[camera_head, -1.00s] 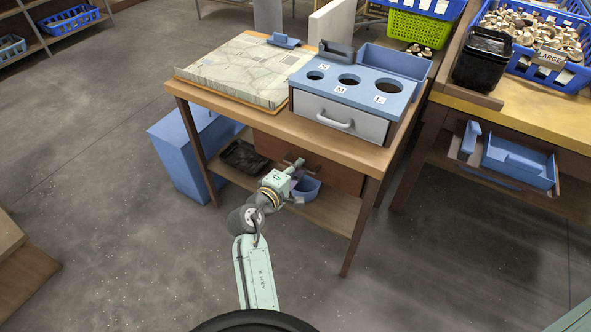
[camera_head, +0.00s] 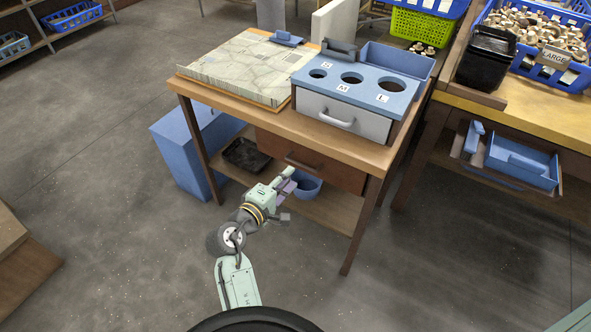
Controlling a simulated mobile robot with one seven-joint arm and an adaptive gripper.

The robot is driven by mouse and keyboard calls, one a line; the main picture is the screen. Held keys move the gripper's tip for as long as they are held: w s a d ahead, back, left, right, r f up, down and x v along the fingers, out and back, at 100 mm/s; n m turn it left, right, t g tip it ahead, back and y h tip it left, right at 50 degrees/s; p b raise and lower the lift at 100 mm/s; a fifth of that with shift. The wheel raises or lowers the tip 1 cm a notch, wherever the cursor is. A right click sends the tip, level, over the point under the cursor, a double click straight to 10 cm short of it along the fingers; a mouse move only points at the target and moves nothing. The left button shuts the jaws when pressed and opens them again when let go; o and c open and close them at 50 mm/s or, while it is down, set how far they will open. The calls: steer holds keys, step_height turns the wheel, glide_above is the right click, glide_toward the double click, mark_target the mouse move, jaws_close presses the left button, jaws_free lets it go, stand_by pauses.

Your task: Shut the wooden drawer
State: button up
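The wooden drawer (camera_head: 335,174) is under the front of the wooden table (camera_head: 225,112). Its brown front looks about level with the table frame, with no open gap visible from this angle. My gripper (camera_head: 288,184) is in front of and below the drawer's left part, apart from the handle. It seems to hold nothing. Its fingers are small and seen from behind, so their opening is unclear.
A grey drawer (camera_head: 343,118) sits in the blue sizing box on the tabletop, beside a map-like board (camera_head: 240,68). A blue bucket (camera_head: 308,187) and black tray (camera_head: 246,154) are on the lower shelf. Another bench (camera_head: 470,98) stands right. Floor in front is clear.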

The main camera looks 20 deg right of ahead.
steer(key=shift+v, duration=2.35)
